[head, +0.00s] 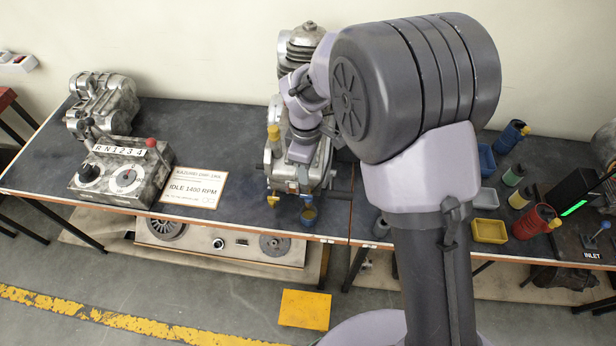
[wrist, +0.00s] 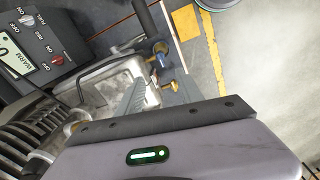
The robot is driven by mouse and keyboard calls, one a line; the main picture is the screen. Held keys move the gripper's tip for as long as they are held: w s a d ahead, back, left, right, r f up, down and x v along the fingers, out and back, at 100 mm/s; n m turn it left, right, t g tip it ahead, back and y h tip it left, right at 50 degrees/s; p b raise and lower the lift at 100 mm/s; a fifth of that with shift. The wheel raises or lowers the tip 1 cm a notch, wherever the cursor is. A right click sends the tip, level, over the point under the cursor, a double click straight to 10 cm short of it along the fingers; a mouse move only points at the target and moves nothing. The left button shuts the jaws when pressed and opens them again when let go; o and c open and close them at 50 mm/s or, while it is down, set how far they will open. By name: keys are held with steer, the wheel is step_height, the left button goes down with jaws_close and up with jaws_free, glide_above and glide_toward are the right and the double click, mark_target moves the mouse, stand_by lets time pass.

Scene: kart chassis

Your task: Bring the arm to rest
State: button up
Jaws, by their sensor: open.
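My arm rises in the front right of the head view and reaches over the bench to the engine (head: 307,165). My gripper (wrist: 155,92) shows in the wrist view as two grey fingers set apart, with nothing seen held between them. They are over the engine's metal casing (wrist: 98,85), near its small blue and brass fittings (wrist: 161,60). In the head view the fingers are hard to make out against the engine. I cannot tell whether they touch it.
The bench (head: 235,140) has a gear-lever box (head: 122,172), a gearbox (head: 102,103) and an idle-speed sign (head: 194,188) at left. Bottles and a yellow tray (head: 489,231) stand at right. A control box (wrist: 40,40) is close in the wrist view. A yellow plate (head: 305,309) lies on the floor.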

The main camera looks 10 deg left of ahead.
steer(key=shift+s+r, duration=0.1)
steer(key=shift+r, duration=1.15)
steer(key=s+d+r+m+t+y+b, duration=0.1)
steer(key=s+d+r+m+b, duration=0.35)
steer(key=d, duration=0.25)
steer(key=s+d+r+m+t+y+b, duration=0.1)
steer(key=s+d+r+m+b, duration=0.2)
steer(key=d+m+b, duration=0.25)
steer(key=s+d+f+m+t+b, duration=0.3)
steer(key=s+d+m+b, duration=0.2)
steer(key=s+m, duration=0.6)
steer(key=shift+s+d, duration=1.1)
steer(key=shift+s, duration=0.05)
steer(key=shift+f, duration=0.1)
